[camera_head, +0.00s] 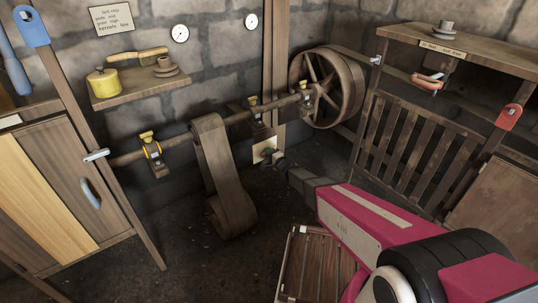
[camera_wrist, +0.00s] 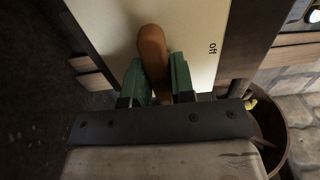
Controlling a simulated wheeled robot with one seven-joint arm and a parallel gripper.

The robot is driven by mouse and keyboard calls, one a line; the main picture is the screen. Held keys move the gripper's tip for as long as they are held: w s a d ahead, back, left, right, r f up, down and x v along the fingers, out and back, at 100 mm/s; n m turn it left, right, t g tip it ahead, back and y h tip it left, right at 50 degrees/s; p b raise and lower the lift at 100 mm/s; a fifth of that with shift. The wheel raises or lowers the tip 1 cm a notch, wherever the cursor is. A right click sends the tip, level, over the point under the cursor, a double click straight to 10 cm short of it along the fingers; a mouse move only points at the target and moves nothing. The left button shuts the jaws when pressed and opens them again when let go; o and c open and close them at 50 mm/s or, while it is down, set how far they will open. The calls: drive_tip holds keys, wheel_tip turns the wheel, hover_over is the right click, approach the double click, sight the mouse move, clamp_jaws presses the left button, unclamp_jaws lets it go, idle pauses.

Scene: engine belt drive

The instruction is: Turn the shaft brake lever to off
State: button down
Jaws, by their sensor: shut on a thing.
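The shaft brake lever (camera_wrist: 153,50) is a rounded brown handle in the wrist view, in front of a pale plate (camera_wrist: 205,20). The word "off" shows on the right side of the plate. My gripper (camera_wrist: 156,78) has its green fingers on both sides of the lever and is shut on it. In the head view the pale plate (camera_head: 258,151) is low on the wooden post, and my gripper (camera_head: 272,156) is at it. The lever itself is hidden there by my gripper.
A wooden shaft (camera_head: 236,117) with a wide belt (camera_head: 222,170) runs left of the post to a large spoked wheel (camera_head: 327,87). A slatted wooden rack (camera_head: 410,140) stands at right. A slatted crate (camera_head: 300,262) is on the floor below my arm.

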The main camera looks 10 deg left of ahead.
drive_tip(key=n, duration=0.4)
drive_tip(key=shift+n, duration=0.4)
drive_tip(key=n, duration=0.4)
drive_tip(key=shift+n, duration=0.3)
drive_tip(key=n, duration=0.4)
drive_tip(key=shift+n, duration=2.2)
drive_tip(key=c, duration=1)
unclamp_jaws()
